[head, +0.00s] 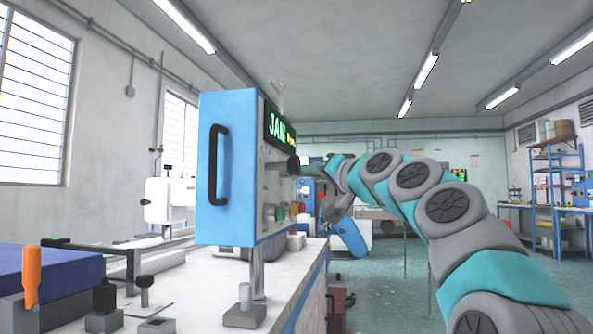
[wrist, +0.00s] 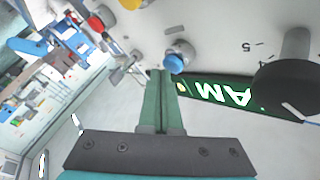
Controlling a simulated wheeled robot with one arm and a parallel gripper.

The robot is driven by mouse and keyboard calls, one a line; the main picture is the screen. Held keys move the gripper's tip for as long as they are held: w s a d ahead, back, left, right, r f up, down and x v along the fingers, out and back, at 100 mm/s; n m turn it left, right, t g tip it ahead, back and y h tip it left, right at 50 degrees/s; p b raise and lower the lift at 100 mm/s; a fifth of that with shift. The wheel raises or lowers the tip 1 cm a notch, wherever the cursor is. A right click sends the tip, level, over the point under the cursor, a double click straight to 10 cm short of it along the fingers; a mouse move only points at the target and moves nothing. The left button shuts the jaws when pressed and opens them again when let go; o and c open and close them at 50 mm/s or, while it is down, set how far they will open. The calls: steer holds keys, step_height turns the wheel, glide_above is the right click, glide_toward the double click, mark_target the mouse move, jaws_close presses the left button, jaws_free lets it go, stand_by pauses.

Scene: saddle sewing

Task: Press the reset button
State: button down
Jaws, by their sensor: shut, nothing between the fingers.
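The control box (head: 226,170) is blue with a pale front panel, seen from the side in the head view, with a lit green display (head: 279,132) that starts with "JA". In the wrist view the panel carries a blue button (wrist: 176,62), a yellow button (wrist: 131,4), a red button (wrist: 96,23) and a dark knob (wrist: 290,75). No label shows which is the reset button. My gripper (wrist: 161,74) is shut and empty, its green fingertips just beside the blue button in the picture. Whether they touch it I cannot tell. The fingertips are hard to make out in the head view.
The box stands on a post above a white bench (head: 215,283). An orange-handled tool (head: 32,275) and a blue block (head: 50,270) are at the left. Open floor (head: 385,285) lies right of the bench. Blue shelves (head: 560,190) stand far right.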

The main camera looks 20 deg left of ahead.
steer(key=shift+s+a, duration=0.1)
steer(key=shift+a, duration=0.35)
stand_by(0.4)
steer(key=shift+d, duration=0.9)
steer(key=shift+w, duration=0.2)
steer(key=d, duration=0.2)
steer(key=w+d+b, duration=0.1)
steer(key=d, duration=0.1)
steer(key=shift+d, duration=0.4)
steer(key=shift+f, duration=0.15)
stand_by(0.5)
